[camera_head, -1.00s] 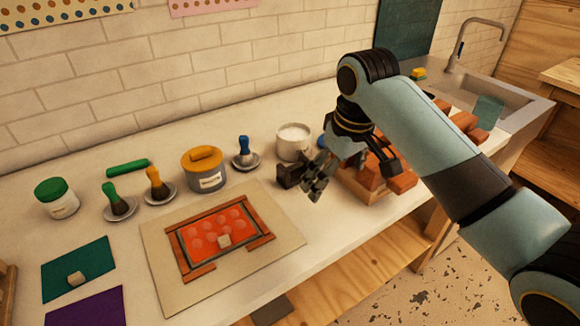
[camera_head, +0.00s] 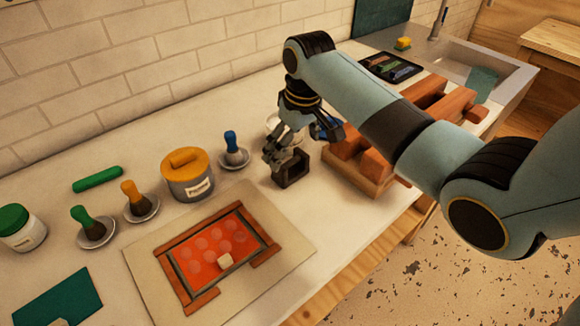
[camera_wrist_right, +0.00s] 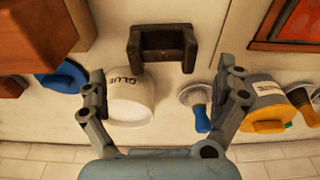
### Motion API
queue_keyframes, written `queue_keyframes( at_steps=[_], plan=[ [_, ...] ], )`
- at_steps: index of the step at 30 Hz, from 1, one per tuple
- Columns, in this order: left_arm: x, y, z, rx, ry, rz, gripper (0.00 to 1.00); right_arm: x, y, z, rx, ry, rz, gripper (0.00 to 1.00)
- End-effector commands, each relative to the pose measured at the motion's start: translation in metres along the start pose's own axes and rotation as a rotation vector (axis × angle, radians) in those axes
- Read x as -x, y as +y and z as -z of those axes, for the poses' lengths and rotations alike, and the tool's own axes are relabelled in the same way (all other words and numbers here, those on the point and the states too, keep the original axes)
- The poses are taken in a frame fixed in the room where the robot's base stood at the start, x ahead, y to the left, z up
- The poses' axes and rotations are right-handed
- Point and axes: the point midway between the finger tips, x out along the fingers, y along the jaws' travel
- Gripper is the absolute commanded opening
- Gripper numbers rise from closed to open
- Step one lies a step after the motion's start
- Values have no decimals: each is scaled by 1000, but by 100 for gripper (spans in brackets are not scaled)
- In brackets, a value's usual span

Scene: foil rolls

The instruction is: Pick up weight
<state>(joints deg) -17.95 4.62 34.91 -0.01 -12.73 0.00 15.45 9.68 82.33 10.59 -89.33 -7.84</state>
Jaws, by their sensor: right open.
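The weight is probably the dark, notched metal block (camera_head: 293,171) standing on the counter right of the framed red panel. It also shows in the right wrist view (camera_wrist_right: 163,48), at the top middle. My right gripper (camera_head: 286,150) is just behind and above the block in the head view, partly overlapping it. In the right wrist view the two fingers (camera_wrist_right: 163,70) are spread wide, with the block beyond the tips and nothing held. Whether a finger touches the block I cannot tell. My left gripper is not in view.
A white glue pot (camera_wrist_right: 130,98) stands near the fingers, with a blue object (camera_wrist_right: 62,80) beside it. A small dish with a blue-handled brush (camera_head: 231,150) and a grey plaster tub (camera_head: 190,178) stand left. Bricks in a wooden tray (camera_head: 358,160) crowd the right.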

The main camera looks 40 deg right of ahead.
Motion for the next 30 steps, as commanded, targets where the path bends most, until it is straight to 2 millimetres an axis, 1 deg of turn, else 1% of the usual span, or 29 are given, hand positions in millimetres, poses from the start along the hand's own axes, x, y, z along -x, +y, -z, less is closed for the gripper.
queue_keyframes(
  at_steps=[5, 6, 9, 12, 17, 20, 24, 30],
  plan=[
    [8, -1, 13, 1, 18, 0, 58, -25, -4, 0, -1, -3, 2, 100],
    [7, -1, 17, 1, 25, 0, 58, -32, -3, 0, -1, -2, 1, 100],
    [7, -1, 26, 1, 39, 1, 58, -44, -3, 0, 0, -1, 1, 100],
    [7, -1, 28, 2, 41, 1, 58, -48, -3, 0, 0, -1, 0, 100],
    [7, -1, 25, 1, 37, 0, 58, -48, -3, 0, 0, 0, 0, 100],
    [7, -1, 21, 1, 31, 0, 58, -48, -3, 0, 0, 0, 0, 90],
    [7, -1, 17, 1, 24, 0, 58, -48, -3, 0, 0, 0, 0, 71],
    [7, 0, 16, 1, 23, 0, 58, -48, -3, 0, 0, 0, 0, 45]
  ],
)
